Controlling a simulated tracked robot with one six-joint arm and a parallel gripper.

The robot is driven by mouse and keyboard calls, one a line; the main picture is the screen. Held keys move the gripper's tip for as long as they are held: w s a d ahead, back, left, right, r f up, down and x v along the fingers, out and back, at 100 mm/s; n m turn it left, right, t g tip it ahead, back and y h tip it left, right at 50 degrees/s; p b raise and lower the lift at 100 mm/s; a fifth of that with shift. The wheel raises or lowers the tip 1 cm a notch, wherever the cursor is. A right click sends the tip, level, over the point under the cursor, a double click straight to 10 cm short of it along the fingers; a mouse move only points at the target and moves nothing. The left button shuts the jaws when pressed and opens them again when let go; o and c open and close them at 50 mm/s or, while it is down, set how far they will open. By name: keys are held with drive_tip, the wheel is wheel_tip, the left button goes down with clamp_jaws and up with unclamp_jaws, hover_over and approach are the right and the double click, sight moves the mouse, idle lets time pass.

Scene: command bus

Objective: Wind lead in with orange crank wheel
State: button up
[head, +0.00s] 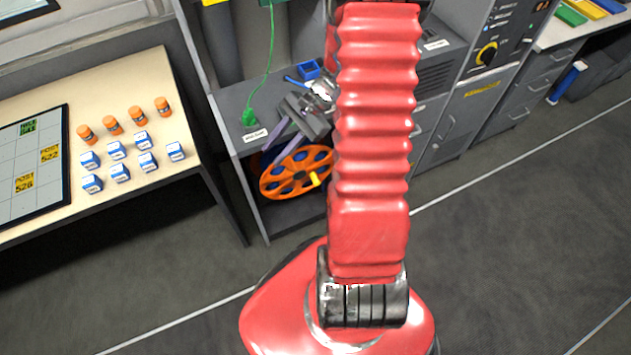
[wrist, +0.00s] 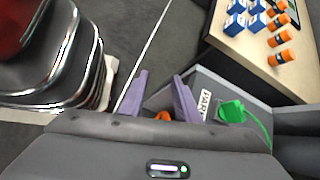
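The orange crank wheel (head: 284,184), a spoked disc with a yellow handle (head: 314,180), is on the front of the grey bench in the head view. My arm is beside its right edge. In the wrist view, only a small orange patch (wrist: 163,116) shows low between my fingers. My gripper (head: 275,158) is at the upper left of the wheel, pointing down. Its purple fingers are spread apart in the wrist view (wrist: 161,78), with nothing seen held. Contact with the wheel cannot be told. The green lead (head: 270,55) rises from a green plug (head: 249,117) on the bench top; the plug also shows in the wrist view (wrist: 232,111).
A blue open box (head: 309,69) stands on the grey bench (head: 232,98) behind my gripper. A table (head: 110,82) at left carries orange bottles, several blue-and-white boxes and a gridded board. Grey cabinets (head: 452,118) stand right of my arm. The floor in front is clear.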

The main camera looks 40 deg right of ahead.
drive_tip(key=d+f+m+t+y, duration=0.1)
drive_tip(key=d+f+m+t, duration=0.3)
drive_tip(key=f, duration=0.3)
drive_tip(key=d+f+m+t, duration=0.1)
drive_tip(key=d+f+m, duration=0.3)
drive_tip(key=f+m, duration=0.25)
drive_tip(key=m+t+h, duration=0.7)
drive_tip(key=m+h, duration=0.3)
drive_tip(key=m, duration=0.7)
approach(319, 183)
drive_tip(key=s, duration=0.2)
drive_tip(key=shift+r, duration=0.1)
drive_tip(key=shift+x, duration=6.9)
drive_tip(key=shift+r, duration=0.15)
clamp_jaws()
